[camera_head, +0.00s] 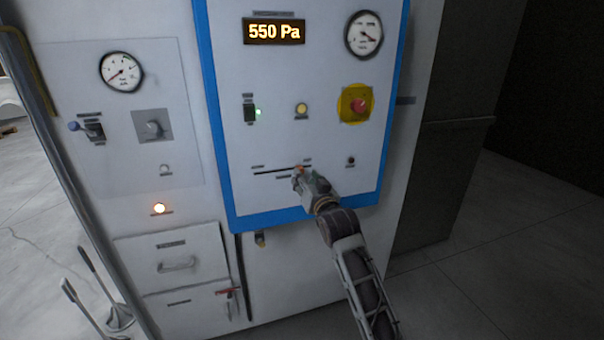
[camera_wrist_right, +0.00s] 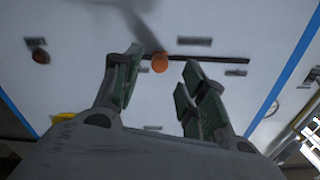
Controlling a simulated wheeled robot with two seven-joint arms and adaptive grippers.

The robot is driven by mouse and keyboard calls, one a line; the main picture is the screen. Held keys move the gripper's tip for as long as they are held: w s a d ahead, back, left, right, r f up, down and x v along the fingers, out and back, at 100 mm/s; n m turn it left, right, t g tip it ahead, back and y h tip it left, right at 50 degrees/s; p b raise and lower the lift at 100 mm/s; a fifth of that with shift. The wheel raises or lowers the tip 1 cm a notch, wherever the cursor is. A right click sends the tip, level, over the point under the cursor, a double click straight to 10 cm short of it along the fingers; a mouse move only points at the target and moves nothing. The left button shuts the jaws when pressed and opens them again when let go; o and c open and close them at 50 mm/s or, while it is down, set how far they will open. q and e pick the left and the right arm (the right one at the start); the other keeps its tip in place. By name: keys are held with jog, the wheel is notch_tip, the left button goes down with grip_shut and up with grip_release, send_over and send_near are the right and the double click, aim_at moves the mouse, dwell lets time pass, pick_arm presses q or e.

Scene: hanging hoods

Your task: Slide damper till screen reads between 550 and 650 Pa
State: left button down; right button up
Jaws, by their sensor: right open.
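The screen (camera_head: 274,31) on the blue-framed panel reads 550 Pa in the head view. The damper is an orange knob (camera_head: 299,168) on a dark horizontal slot (camera_head: 270,171) low on that panel. In the head view the knob is near the slot's right end. My right gripper (camera_head: 301,178) is at the knob, coming from the lower right. In the right wrist view the orange knob (camera_wrist_right: 160,62) shows between the tips of the open fingers, closer to the left finger. I cannot tell whether a finger touches it. My left gripper is not in view.
The panel also holds a gauge (camera_head: 364,35), a red button on yellow (camera_head: 357,104), a green-lit switch (camera_head: 250,109) and a small black knob (camera_head: 350,161) right of the slot. A grey panel with a gauge (camera_head: 121,72) is at left. Drawers (camera_head: 176,264) are below.

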jog(key=shift+p+x, duration=0.3)
jog(key=shift+x, duration=1.8)
grip_shut()
